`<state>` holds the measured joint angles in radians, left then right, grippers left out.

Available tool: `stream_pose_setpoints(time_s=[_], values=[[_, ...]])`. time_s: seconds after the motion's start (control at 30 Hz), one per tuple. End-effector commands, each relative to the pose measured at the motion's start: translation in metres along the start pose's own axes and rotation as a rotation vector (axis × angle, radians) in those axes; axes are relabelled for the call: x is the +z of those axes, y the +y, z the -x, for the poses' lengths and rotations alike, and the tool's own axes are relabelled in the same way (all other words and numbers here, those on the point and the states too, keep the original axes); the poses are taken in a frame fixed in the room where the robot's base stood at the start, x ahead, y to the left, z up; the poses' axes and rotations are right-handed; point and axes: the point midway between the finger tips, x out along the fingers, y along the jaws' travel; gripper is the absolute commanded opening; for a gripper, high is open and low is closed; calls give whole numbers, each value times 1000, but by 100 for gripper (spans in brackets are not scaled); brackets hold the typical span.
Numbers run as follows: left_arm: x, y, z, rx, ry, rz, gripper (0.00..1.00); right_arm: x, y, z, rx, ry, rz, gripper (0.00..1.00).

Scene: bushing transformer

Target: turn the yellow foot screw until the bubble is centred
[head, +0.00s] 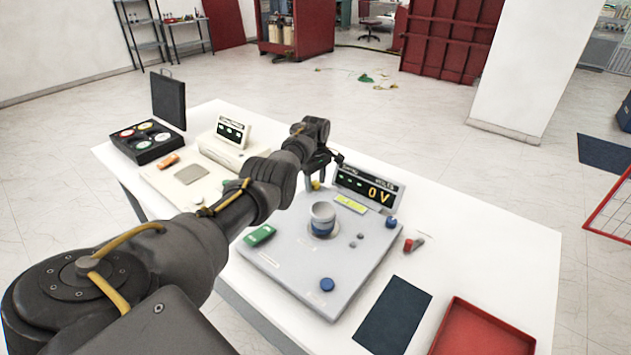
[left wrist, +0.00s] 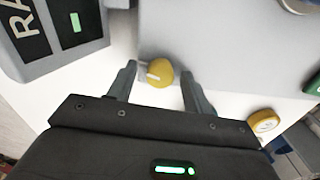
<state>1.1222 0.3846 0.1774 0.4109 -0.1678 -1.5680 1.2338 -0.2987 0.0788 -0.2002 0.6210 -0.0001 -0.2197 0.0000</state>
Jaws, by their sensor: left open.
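The yellow foot screw (left wrist: 160,73) is a round knob with a pale mark, at the edge of a grey plate (left wrist: 225,40). My left gripper (left wrist: 159,72) is open, with one finger on each side of the screw; a gap shows on both sides. In the head view the left gripper (head: 319,176) is over the plate's far corner, and a bit of the yellow screw (head: 316,185) shows below it. A yellow-green level vial (head: 350,203) lies on the plate; its bubble is too small to make out. My right gripper is not in view.
A display reading 0 V (head: 367,188) stands close to the right of the left gripper. A dark mat (head: 394,315) and red tray (head: 482,330) lie at the front right.

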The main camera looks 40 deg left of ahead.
Motion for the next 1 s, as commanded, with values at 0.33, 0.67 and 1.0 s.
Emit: stream_pose_setpoints(time_s=[0.33,0.67,1.0], values=[[0,0,0,0,0,0,16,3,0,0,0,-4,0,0],[0,0,1,0,0,-23,6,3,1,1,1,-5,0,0],[0,0,2,0,-1,-220,6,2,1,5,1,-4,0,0]])
